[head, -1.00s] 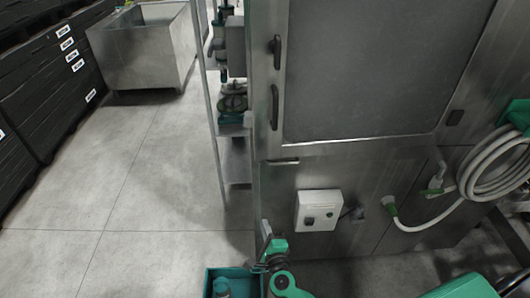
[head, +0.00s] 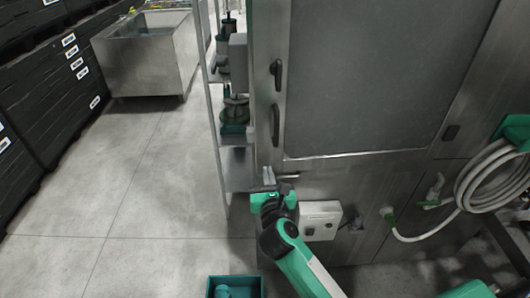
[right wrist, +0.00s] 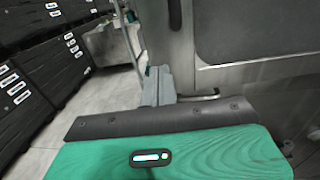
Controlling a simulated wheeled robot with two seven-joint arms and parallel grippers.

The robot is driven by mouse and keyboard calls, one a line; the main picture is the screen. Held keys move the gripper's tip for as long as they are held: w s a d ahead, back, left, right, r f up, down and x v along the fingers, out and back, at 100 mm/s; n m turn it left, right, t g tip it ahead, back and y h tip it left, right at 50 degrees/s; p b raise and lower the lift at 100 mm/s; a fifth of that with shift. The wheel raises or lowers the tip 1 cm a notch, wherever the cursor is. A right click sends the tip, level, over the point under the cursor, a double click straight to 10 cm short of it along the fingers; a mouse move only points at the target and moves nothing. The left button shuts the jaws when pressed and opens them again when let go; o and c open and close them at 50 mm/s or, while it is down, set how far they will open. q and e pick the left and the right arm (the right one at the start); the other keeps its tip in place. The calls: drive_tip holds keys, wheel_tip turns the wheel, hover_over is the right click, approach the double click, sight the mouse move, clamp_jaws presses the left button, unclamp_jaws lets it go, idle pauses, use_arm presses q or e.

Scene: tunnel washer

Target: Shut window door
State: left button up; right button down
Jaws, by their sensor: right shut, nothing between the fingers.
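The window door (head: 365,75) is a large dark grey pane in the steel front of the washer. It also shows in the right wrist view (right wrist: 250,30). Two dark handles, an upper one (head: 276,74) and a lower one (head: 275,125), stand along its left side. The pane looks about flush with the frame, but I cannot tell whether it is fully shut. My right gripper (head: 268,177) is shut and empty, below the lower handle and near a small horizontal bar handle (head: 286,177). Its fingers show in the right wrist view (right wrist: 157,86). My left gripper is out of view.
A white control box (head: 320,220) sits below the door. A coiled hose (head: 490,175) hangs at the right. A rack (head: 213,110) stands left of the washer. A teal bin (head: 262,285) is on the floor in front. Open floor lies to the left.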

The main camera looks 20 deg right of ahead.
sight(264, 149)
drive_tip(key=w+p, duration=0.1)
drive_tip(key=w, duration=0.2)
drive_tip(key=w+d, duration=0.1)
drive_tip(key=w, duration=0.2)
drive_tip(key=shift+w+d+r+p, duration=0.1)
drive_tip(key=shift+p, duration=0.25)
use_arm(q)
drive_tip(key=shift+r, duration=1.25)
use_arm(e)
drive_tip(key=shift+w+d, duration=0.15)
drive_tip(key=shift+w, duration=0.5)
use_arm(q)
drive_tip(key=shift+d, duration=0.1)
